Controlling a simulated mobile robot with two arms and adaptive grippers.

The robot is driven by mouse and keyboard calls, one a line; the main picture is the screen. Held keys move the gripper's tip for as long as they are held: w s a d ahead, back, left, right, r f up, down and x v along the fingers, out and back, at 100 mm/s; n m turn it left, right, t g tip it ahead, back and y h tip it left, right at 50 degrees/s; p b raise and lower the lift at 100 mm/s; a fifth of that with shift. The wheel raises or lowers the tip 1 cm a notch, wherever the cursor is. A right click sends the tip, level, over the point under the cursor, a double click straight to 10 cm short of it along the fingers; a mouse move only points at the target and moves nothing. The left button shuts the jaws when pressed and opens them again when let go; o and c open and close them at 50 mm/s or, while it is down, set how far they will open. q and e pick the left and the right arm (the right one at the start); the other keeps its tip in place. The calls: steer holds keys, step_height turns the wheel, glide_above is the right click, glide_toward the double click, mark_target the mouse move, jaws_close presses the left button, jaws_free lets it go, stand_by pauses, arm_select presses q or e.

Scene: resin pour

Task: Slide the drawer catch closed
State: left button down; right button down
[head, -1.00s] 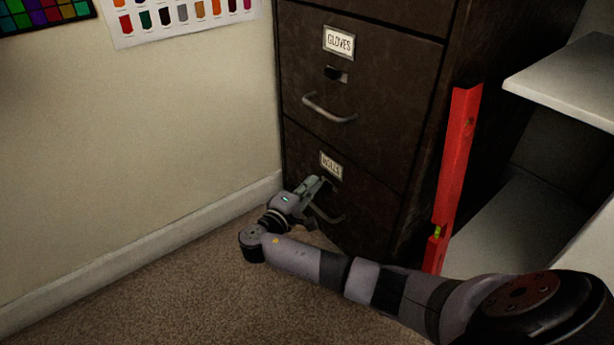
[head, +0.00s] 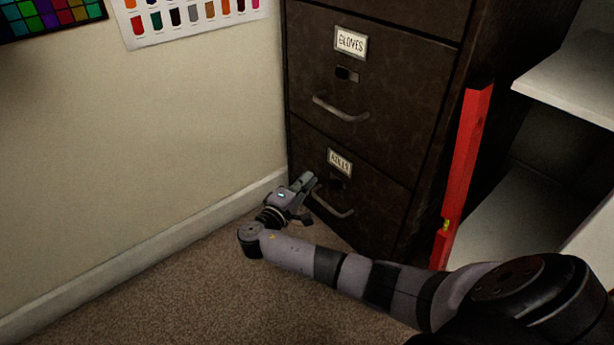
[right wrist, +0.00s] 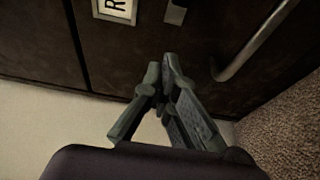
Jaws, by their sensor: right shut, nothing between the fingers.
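The dark filing cabinet has a lower drawer (head: 370,185) with a small dark catch (head: 337,183) under its label; the catch's position is too dark to read. In the right wrist view the catch (right wrist: 175,12) shows at the top edge, partly cut off. My right gripper (head: 313,180) is just left of the catch, in front of the drawer. Its fingers (right wrist: 161,68) are shut and empty, with a visible gap between them and the catch in the wrist view. My left gripper is not in view.
The lower drawer's bar handle (head: 333,206) is close to my right gripper. The upper drawer, labelled GLOVES (head: 351,43), has its own catch (head: 346,75) and handle (head: 340,110). A red level (head: 465,170) leans at the cabinet's right side. The wall (head: 150,130) is close on the left.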

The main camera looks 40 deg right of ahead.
steer(key=p+v, duration=0.3)
steer(key=v, duration=0.4)
steer(key=shift+s+a, duration=0.2)
steer(key=shift+r, duration=0.15)
